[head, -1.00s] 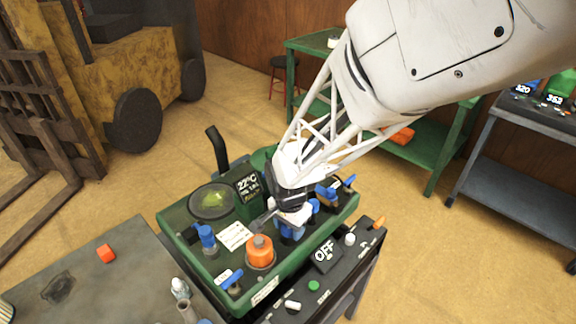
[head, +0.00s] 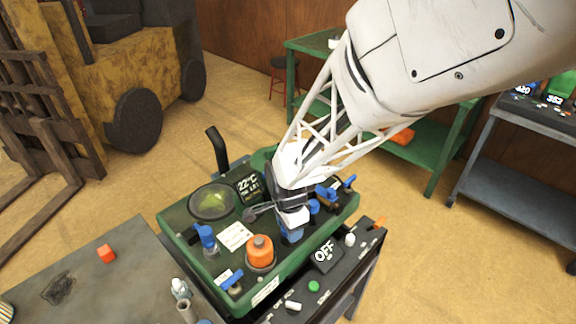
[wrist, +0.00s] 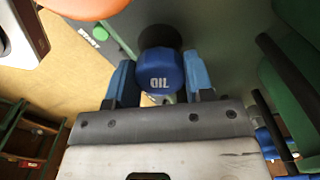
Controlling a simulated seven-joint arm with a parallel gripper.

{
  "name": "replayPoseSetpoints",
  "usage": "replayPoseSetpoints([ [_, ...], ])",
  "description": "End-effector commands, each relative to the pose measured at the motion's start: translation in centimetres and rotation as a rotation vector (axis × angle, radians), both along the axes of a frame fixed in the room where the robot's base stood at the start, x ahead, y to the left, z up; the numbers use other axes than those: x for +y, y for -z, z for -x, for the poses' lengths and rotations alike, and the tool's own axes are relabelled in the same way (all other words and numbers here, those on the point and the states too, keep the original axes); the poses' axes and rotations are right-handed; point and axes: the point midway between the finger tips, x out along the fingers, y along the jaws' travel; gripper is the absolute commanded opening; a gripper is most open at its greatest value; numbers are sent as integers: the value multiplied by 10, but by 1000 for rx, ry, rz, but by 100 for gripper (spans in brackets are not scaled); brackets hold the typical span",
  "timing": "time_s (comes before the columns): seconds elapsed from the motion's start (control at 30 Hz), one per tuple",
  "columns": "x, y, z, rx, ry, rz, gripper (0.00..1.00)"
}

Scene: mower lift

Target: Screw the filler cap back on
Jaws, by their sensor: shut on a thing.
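The filler cap is a round blue cap marked OIL (wrist: 161,75) in the wrist view, between the two blue fingers of my gripper (wrist: 160,90). My gripper is shut on it. A dark round patch (wrist: 160,37) shows just behind the cap; I cannot tell whether it is the opening or shadow, nor whether the cap touches it. In the head view, my gripper (head: 291,236) points down at the green machine housing (head: 180,222), behind and right of the orange knob (head: 260,251). The gripper body hides the cap there.

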Motion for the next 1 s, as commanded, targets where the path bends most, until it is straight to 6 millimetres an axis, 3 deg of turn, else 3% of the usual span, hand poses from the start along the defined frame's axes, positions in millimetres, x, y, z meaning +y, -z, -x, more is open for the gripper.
replayPoseSetpoints([
  [0.2,0,-1,0,-1,137,0,0],
  [0.67,0,-1,0,-1,172,1,0],
  [1.0,0,-1,-1,-1,350,0,0],
])
